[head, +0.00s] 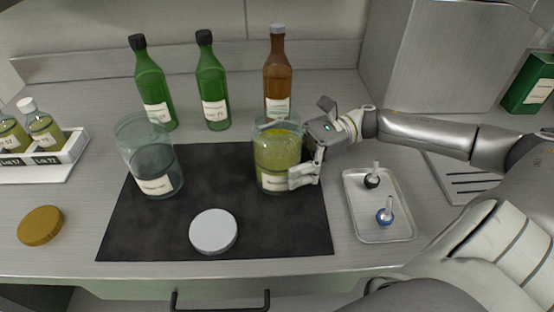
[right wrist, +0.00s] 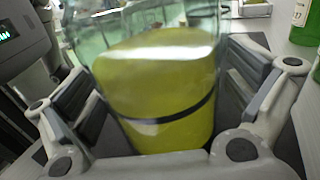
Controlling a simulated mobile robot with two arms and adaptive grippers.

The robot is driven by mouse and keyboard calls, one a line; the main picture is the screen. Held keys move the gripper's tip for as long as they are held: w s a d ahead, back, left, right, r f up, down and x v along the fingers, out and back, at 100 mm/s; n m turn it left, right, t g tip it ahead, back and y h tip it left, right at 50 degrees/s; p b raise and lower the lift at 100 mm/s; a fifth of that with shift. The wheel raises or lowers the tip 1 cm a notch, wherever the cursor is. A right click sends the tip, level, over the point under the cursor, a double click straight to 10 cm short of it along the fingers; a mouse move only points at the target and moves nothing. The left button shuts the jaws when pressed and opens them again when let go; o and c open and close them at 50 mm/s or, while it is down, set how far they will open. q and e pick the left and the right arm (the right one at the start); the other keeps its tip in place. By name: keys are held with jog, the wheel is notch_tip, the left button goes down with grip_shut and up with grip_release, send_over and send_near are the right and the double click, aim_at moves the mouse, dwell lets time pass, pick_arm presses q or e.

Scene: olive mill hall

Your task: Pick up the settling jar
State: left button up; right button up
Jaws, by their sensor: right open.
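The settling jar (head: 278,152) is a clear glass jar of yellow-green liquid with a white label. It stands upright on the right part of the dark mat (head: 220,188). My right gripper (head: 304,168) is at the jar's right side, low on its body. In the right wrist view the jar (right wrist: 155,85) fills the space between the two spread fingers, one on each side. The fingers are open, and I cannot tell whether either touches the glass. My left gripper is not in view.
An empty-looking labelled glass jar (head: 152,165) and a white lid (head: 214,231) are on the mat. Green bottles (head: 213,85) and a brown bottle (head: 277,75) stand behind. A metal tray (head: 379,232) with small stoppers lies right. A gold lid (head: 41,226) lies left.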

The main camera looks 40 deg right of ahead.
aim_at(261, 147)
jog(key=shift+c, duration=0.4)
jog(key=c, duration=1.7)
jog(key=shift+r, duration=0.1)
jog(key=shift+c, duration=0.3)
jog(key=shift+r, duration=0.2)
jog(key=shift+r, duration=1.45)
jog(key=shift+s+a+r+p, duration=0.25)
jog(key=shift+s+r+p, duration=0.2)
jog(key=shift+s+r, duration=0.45)
jog(key=s+a+r+p, duration=0.3)
jog(key=s+r+p, duration=0.3)
jog(key=s, duration=0.5)
jog(key=shift+s+a+r+p, duration=0.2)
jog(key=shift+s+r+p, duration=0.1)
jog(key=shift+r, duration=0.6)
